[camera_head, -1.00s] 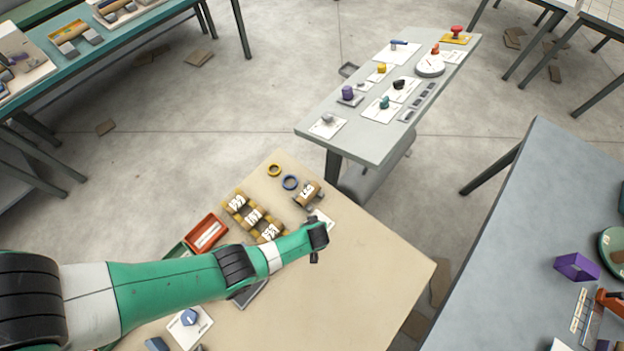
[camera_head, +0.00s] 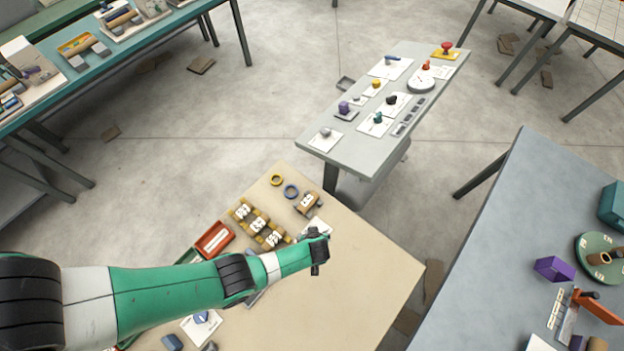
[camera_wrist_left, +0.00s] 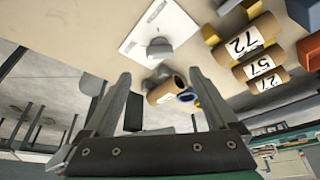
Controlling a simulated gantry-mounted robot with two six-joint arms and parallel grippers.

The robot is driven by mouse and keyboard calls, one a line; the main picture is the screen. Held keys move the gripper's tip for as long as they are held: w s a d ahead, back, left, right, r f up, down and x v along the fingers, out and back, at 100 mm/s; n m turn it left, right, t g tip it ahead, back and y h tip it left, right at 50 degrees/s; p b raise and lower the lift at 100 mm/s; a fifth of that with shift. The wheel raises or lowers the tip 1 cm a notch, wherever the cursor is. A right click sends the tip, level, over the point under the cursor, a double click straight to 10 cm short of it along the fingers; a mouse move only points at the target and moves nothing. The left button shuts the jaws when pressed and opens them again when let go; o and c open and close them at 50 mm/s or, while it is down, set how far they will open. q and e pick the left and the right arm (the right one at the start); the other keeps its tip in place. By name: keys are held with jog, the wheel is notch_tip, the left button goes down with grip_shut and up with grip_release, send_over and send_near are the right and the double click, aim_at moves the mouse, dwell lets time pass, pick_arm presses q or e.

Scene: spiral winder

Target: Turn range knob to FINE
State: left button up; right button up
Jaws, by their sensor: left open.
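My left gripper (camera_head: 319,255) is over the beige table, open and empty. In the left wrist view its two fingers (camera_wrist_left: 160,95) stand apart, with a grey knob (camera_wrist_left: 159,47) on a white plate (camera_wrist_left: 165,22) beyond them. The knob is apart from both fingers. In the head view a white plate (camera_head: 312,226) shows beside the gripper, partly hidden by it. A blue knob (camera_head: 201,317) sits on another white plate at the table's near left. Plate markings are too small to read, so I cannot tell which knob is the range knob. My right gripper is not in view.
The beige table's right part (camera_head: 370,270) is clear. A grey table (camera_head: 345,152) behind carries several knobs and plates.

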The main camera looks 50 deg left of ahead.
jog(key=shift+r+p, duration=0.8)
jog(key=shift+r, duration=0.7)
